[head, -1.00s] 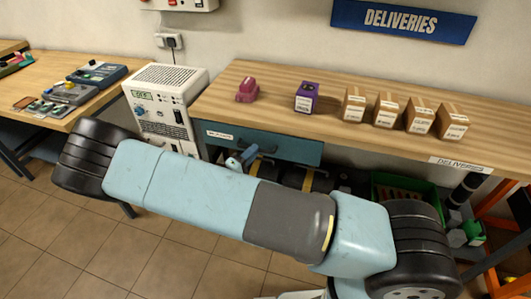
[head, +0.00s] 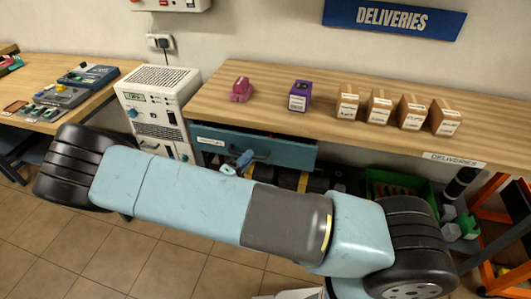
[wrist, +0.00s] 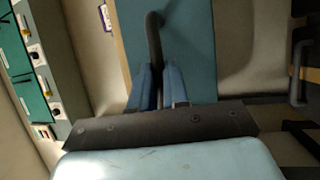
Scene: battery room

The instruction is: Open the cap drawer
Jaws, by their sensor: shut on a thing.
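The cap drawer (head: 290,153) has a teal front with a dark bar handle and a white label at its left. It sits under the deliveries bench, pulled out a little, with a dark gap showing above its front. My gripper (head: 243,160) is at the handle, its blue fingers just showing past my arm. In the wrist view my gripper (wrist: 158,82) is shut on the dark handle (wrist: 153,30), with the teal drawer front (wrist: 195,45) behind it. What lies inside the drawer cannot be seen.
The bench top (head: 225,100) holds a pink object (head: 241,89), a purple box (head: 299,96) and several brown cartons (head: 380,106). A white power unit (head: 157,108) stands left of the drawer. A green crate (head: 400,190) sits below the bench. Tiled floor is open in front.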

